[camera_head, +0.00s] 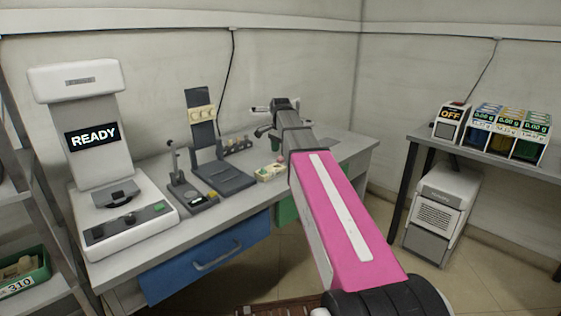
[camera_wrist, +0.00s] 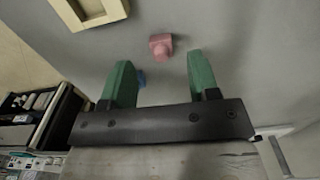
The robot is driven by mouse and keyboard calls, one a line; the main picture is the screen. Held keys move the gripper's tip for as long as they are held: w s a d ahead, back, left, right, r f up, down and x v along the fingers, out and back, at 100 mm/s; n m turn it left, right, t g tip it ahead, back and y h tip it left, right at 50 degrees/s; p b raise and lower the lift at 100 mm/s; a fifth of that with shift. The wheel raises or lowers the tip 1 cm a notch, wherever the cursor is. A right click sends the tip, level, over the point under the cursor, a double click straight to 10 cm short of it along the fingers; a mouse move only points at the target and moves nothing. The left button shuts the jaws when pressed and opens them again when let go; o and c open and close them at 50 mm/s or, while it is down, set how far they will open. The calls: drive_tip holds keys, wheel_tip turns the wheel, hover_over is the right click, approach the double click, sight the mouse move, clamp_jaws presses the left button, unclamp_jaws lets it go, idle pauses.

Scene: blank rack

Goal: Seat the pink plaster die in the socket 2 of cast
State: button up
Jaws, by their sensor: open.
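The pink plaster die (camera_wrist: 160,46) stands on the grey bench top in the wrist view, just beyond and between my fingertips. My gripper (camera_wrist: 158,64) is open, with its two green fingers apart and nothing held between them. In the head view my gripper (camera_head: 276,144) is over the right part of the bench, partly hidden by my arm. A cream block (camera_head: 268,172) lies on the bench just left of my arm. I cannot tell whether it is the cast, and socket 2 cannot be made out.
A small blue thing (camera_wrist: 141,78) lies behind the left finger. A cream-edged tray (camera_wrist: 62,12) is at upper left. On the bench are a dark stand (camera_head: 225,178), a small lever device (camera_head: 190,195) and a white machine reading READY (camera_head: 125,225). A side table (camera_head: 480,158) stands right.

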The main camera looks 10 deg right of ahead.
sight(280, 156)
wheel_tip(280, 156, down, 4)
drive_tip(key=shift+w+r, duration=0.1)
drive_tip(key=shift+r, duration=0.1)
clamp_jaws()
drive_tip(key=shift+r, duration=0.15)
